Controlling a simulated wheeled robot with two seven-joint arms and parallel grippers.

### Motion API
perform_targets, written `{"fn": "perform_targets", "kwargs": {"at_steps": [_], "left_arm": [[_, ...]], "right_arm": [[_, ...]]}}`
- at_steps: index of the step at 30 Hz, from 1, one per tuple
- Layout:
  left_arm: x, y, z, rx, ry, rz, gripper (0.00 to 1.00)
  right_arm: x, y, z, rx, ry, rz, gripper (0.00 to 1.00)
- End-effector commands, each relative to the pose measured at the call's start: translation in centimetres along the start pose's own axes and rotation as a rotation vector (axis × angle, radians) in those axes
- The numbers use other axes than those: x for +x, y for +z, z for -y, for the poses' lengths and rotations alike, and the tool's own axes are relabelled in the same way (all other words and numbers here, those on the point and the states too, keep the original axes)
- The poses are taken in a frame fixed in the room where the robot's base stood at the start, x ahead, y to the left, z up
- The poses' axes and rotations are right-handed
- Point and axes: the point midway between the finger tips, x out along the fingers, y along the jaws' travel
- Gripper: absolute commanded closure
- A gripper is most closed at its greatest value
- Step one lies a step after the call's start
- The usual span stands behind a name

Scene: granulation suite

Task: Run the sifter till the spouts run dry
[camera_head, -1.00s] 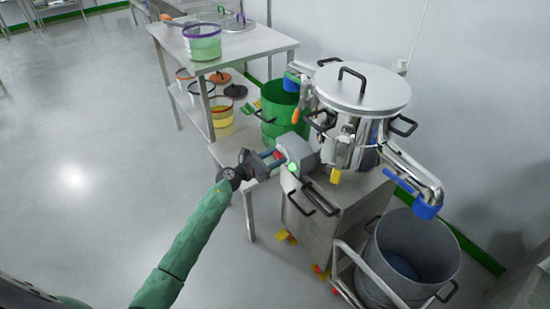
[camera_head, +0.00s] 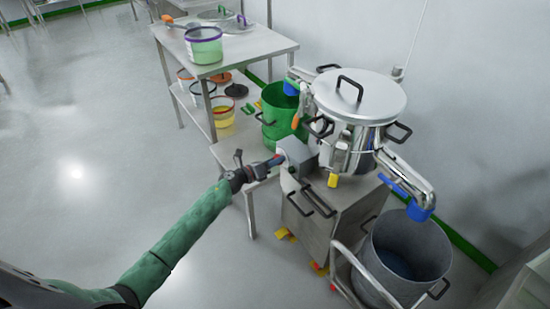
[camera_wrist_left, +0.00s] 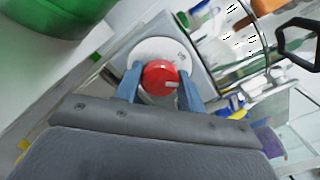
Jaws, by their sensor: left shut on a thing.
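The sifter (camera_head: 355,97) is a steel drum with a domed lid on a steel cabinet. A grey control box (camera_head: 297,153) sticks out at its left. In the left wrist view a red knob (camera_wrist_left: 160,76) with a white pointer mark sits on a round pale dial (camera_wrist_left: 150,52). My left gripper (camera_head: 276,160) is at the box face, its blue fingers shut on the knob, one on each side. One spout (camera_head: 408,180) with a blue end hangs over a grey bin (camera_head: 378,290); another, at the back left (camera_head: 292,86), is by a green bin (camera_head: 272,121). Any flow is not visible.
A steel two-level table (camera_head: 240,62) at the back left holds a purple-rimmed tub (camera_head: 204,48), with more tubs on its lower shelf. The grey bin stands in a tubular trolley at the right. The floor at the left is clear.

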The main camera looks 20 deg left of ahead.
Motion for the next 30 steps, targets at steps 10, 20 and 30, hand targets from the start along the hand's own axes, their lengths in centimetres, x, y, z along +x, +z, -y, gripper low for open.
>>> {"fn": "perform_targets", "kwargs": {"at_steps": [10, 20, 30], "left_arm": [[-0.1, 0.4, 0.0, -0.325, 0.003, 0.001, 0.83], [0.0, 0.3, -0.1, -0.574, 0.001, 0.002, 0.83], [0.0, 0.2, -0.3, -0.701, 0.001, 0.003, 0.83]], "right_arm": [[-3.9, 0.1, -1.6, 0.016, 0.052, 0.075, 0.82], [-6.5, 0.4, -2.8, 0.031, 0.088, 0.129, 0.82], [-7.8, 0.7, -3.2, 0.040, 0.105, 0.161, 0.82]]}}
